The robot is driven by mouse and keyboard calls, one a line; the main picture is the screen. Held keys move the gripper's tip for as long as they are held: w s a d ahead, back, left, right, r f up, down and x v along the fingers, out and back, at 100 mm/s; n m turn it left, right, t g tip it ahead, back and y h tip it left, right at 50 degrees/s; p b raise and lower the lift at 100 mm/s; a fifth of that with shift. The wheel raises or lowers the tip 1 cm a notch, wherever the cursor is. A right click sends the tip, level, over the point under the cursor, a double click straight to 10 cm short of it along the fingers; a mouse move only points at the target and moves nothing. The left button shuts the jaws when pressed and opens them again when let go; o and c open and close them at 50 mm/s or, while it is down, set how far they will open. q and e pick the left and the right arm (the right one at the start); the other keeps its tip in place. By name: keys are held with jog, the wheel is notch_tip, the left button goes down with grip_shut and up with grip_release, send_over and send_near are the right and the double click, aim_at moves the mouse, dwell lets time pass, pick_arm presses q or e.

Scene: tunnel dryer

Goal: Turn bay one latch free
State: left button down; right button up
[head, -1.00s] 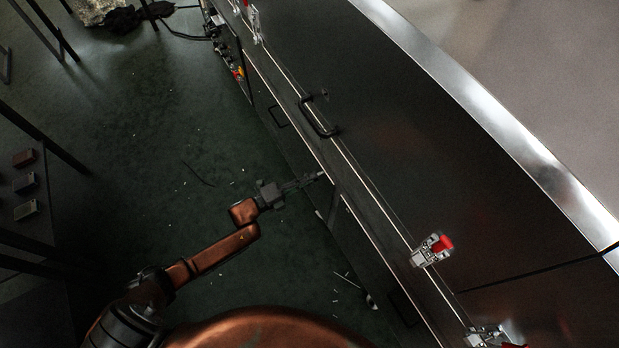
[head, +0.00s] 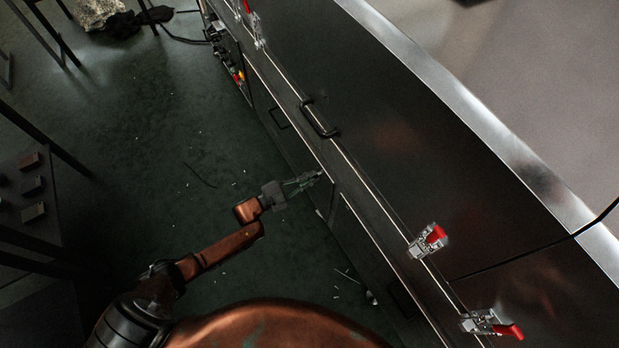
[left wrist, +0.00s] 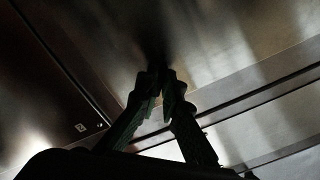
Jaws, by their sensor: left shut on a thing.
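My left gripper (head: 317,175) reaches from the left to the lower side panel of the dryer, at the edge below the long pale seam. Its fingers also show in the left wrist view (left wrist: 163,78), closed together at the tips against the dark metal panel. It is shut on a small dark part there, apparently the bay one latch, which the fingers and shadow almost fully hide. I cannot tell the latch's angle. My right gripper is in neither view.
The dryer's dark upper panel (head: 420,130) carries a black bar handle (head: 319,120). Red-handled toggle clamps (head: 428,240) (head: 482,323) sit along its lower edge. A rack with small blocks (head: 32,186) stands at left. The green floor between is mostly clear.

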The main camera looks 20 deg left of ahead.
pick_arm(q)
jog(key=shift+n+p, duration=0.65)
jog(key=shift+n, duration=3.55)
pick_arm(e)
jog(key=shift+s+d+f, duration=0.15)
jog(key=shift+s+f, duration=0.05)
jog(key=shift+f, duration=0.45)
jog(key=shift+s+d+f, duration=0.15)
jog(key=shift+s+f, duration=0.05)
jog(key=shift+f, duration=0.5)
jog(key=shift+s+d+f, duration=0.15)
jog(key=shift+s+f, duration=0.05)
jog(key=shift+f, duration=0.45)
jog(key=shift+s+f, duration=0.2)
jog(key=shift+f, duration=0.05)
pick_arm(q)
jog(key=c, duration=2.1)
grip_release()
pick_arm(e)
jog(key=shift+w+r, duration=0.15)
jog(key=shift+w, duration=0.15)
pick_arm(q)
jog(key=shift+s+a, duration=0.1)
jog(key=v, duration=1.1)
jog(key=shift+s+a, duration=0.25)
jog(key=shift+a, duration=0.05)
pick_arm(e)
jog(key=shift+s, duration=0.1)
